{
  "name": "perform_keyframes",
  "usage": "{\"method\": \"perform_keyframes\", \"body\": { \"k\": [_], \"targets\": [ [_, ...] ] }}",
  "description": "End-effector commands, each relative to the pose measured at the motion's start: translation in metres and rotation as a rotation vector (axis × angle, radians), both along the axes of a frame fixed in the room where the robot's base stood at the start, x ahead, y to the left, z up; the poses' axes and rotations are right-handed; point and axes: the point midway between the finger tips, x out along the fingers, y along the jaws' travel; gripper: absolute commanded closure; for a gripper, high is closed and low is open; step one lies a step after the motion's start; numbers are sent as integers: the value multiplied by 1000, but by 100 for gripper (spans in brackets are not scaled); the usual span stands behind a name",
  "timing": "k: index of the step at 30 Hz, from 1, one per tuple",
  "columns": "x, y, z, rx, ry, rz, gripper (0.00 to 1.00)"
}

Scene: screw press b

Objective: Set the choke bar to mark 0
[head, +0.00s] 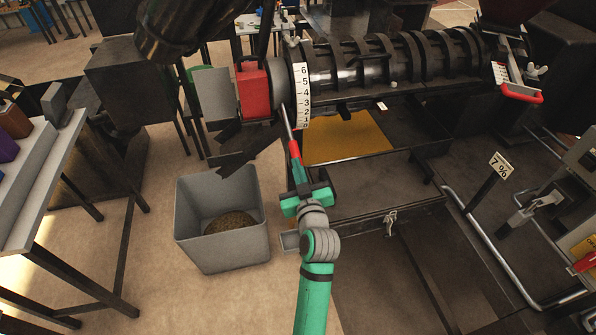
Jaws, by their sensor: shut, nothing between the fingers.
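The choke bar (288,125) is a thin grey rod with a red end, slanting down from the left side of the white number scale (302,88). The scale reads 6 at the top, with lower numbers downward; the lowest marks are too small to read surely. The bar's upper end is beside about 3 or 2. My gripper (299,182) is on the green arm, just below the bar's red end. It is shut and empty; whether it touches the bar is unclear.
The dark ribbed press barrel (390,62) runs right from the scale. A red block (252,92) is left of it. A grey bin (222,258) with brown material stands on the floor at left. A dark tray (370,185) lies right of my gripper.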

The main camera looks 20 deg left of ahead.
Motion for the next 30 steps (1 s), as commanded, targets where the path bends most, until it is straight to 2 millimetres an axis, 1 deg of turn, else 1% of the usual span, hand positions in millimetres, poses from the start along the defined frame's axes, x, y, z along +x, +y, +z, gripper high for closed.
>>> {"method": "perform_keyframes", "body": {
  "k": [3,9,15,19,26,28,30],
  "targets": [
    [-21,-14,-2,3,-1,-2,100],
    [-51,-35,-4,5,-4,-3,100],
    [-73,-49,-6,3,-7,-3,100],
    [-81,-53,-6,5,-9,0,100],
    [-83,-55,-6,4,-10,-1,100],
    [-84,-55,-7,5,-7,-4,100],
    [-87,-59,-13,11,4,-18,100]
  ]
}}
